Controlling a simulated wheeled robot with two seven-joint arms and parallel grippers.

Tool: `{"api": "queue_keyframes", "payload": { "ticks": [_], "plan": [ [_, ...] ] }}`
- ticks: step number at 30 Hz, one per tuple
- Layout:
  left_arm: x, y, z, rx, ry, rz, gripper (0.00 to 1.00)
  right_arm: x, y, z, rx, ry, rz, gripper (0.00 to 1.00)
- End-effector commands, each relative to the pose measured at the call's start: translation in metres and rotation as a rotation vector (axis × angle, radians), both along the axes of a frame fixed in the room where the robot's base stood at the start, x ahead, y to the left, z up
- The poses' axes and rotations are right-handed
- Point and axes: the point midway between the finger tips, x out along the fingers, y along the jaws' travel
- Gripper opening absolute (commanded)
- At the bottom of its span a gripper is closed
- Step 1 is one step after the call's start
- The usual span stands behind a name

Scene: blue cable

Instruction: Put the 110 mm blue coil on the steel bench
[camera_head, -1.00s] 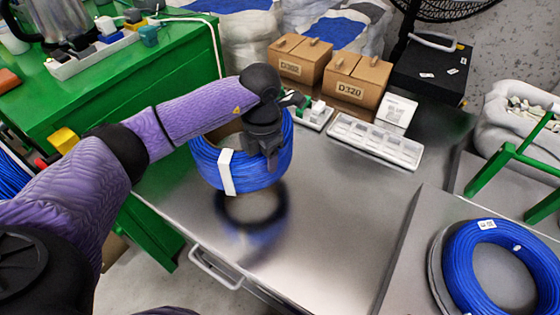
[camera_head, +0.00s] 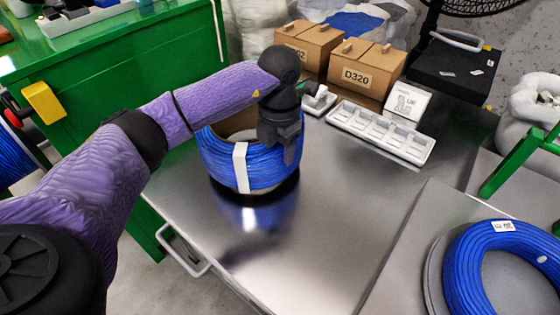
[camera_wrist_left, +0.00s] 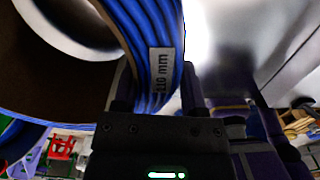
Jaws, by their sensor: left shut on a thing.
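The blue coil (camera_head: 222,160) with a white strap stands upright over the left part of the steel bench (camera_head: 330,215). My left gripper (camera_head: 285,140) is shut on the right side of its wall. In the left wrist view the coil wall (camera_wrist_left: 145,35) runs between the fingers (camera_wrist_left: 155,95), and its label ends in "10 mm"; the first digit is unclear. A dark shadow or reflection lies right under the coil's lower edge. I cannot tell whether the coil touches the bench or hangs just above it. My right gripper is not in view.
Another blue coil (camera_head: 462,262) lies flat at the lower right. A white compartment tray (camera_head: 381,134), cardboard boxes (camera_head: 360,74) and a small label stand (camera_head: 407,104) stand at the back of the bench. The bench middle is clear. A green cabinet (camera_head: 150,60) is behind left.

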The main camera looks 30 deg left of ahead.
Motion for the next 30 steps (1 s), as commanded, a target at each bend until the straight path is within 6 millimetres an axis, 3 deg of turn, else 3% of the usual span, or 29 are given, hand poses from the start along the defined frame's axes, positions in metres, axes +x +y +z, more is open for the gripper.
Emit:
{"api": "queue_keyframes", "payload": {
  "ticks": [1, 3, 14, 15, 19, 27, 30],
  "plan": [
    [0.0, 0.0, -0.016, 0.0, 0.004, 0.0, 0.0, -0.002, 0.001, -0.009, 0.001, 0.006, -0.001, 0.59],
    [0.0, 0.0, -0.028, 0.0, 0.003, 0.0, 0.0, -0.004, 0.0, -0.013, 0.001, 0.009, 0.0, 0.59],
    [0.0, 0.0, -0.029, 0.001, -0.001, 0.0, 0.0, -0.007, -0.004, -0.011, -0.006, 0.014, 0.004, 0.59],
    [0.0, 0.0, -0.03, -0.001, 0.001, -0.001, 0.6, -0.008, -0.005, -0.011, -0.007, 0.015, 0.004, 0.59],
    [0.0, 0.0, -0.03, -0.001, 0.001, -0.001, 0.88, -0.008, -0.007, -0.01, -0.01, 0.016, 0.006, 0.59],
    [0.0, 0.0, -0.029, -0.001, 0.001, -0.001, 0.89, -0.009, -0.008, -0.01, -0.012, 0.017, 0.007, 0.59],
    [0.0, 0.0, -0.015, 0.0, -0.002, -0.001, 0.89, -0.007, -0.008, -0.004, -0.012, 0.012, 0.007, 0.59]
  ]
}}
